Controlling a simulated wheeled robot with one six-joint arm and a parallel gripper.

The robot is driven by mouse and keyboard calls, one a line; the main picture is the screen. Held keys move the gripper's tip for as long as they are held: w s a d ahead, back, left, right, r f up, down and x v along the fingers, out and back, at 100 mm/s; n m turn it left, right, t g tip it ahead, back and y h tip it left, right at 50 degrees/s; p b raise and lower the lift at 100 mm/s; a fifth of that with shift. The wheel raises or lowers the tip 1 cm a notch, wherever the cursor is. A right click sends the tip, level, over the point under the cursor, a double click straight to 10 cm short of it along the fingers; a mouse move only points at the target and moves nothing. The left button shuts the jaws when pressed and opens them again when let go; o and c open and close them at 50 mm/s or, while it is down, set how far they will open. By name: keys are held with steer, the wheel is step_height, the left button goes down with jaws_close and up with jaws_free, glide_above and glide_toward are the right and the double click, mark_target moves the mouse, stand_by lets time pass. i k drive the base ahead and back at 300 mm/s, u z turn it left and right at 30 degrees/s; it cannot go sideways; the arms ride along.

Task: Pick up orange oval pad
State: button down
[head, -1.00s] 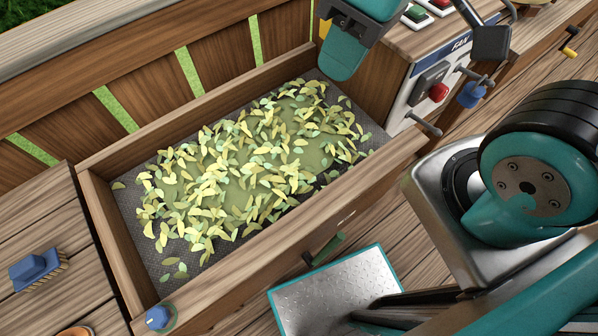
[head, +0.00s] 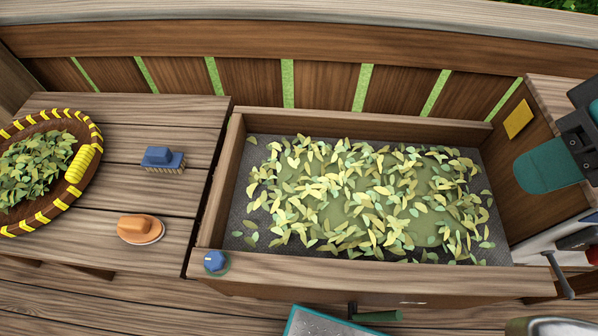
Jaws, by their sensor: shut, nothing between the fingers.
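The orange oval pad (head: 141,229) lies on the left wooden table in the head view, near its front edge. It has a rounded brown-orange grip on top of a paler oval base. My gripper (head: 547,172) is at the right edge, above the right end of the leaf-filled pan, far from the pad. Its teal end is shut and empty, and part of it is cut off by the frame. Nothing covers the pad.
A blue brush (head: 163,160) lies behind the pad. A round basket of leaves (head: 97,145) with yellow binding stands left. The wooden-walled pan (head: 215,195) with a blue knob (head: 214,261) lies right of the table. Bare tabletop surrounds the pad.

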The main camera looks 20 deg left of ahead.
mark_target(137, 229)
steer(key=u, duration=2.15)
steer(key=k, duration=0.5)
steer(key=u, duration=1.6)
steer(key=i, duration=1.6)
steer(key=z, duration=2.15)
